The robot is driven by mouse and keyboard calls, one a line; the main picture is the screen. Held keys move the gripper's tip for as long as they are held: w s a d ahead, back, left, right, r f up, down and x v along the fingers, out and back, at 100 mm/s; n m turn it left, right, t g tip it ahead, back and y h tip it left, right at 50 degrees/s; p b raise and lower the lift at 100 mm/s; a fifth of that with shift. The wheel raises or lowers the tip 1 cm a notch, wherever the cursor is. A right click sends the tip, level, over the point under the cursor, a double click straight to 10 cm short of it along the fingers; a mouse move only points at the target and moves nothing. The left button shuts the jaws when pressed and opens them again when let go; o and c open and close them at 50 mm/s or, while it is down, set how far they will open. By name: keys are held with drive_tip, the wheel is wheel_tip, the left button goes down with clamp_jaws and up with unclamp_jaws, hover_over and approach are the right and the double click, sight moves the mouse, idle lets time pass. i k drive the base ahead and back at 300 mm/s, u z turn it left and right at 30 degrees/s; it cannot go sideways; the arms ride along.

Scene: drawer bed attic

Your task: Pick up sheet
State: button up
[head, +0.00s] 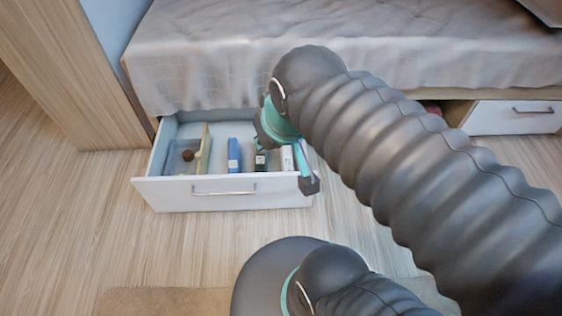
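A light grey, wrinkled bed cover (215,65) lies over the bed and hangs down its front side; I cannot tell if this is the sheet. Below it a white drawer (165,196) stands pulled out. A white item (286,158) shows at the drawer's right end, partly hidden by my gripper, and I cannot tell what it is. My gripper (285,172) hangs over the right part of the drawer with its teal and dark fingers apart. No held thing shows between them. The near finger covers the drawer's right front corner.
The drawer also holds a blue item (234,155), a dark item with a pale label (261,161), a wooden divider (203,150) and a brown round thing (188,155). A second drawer (510,118) is at right. Wooden floor (100,240) lies free at left.

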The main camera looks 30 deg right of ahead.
sight(261, 160)
drive_tip(key=z, duration=0.6)
drive_tip(key=k, duration=1.15)
drive_tip(key=u, duration=0.6)
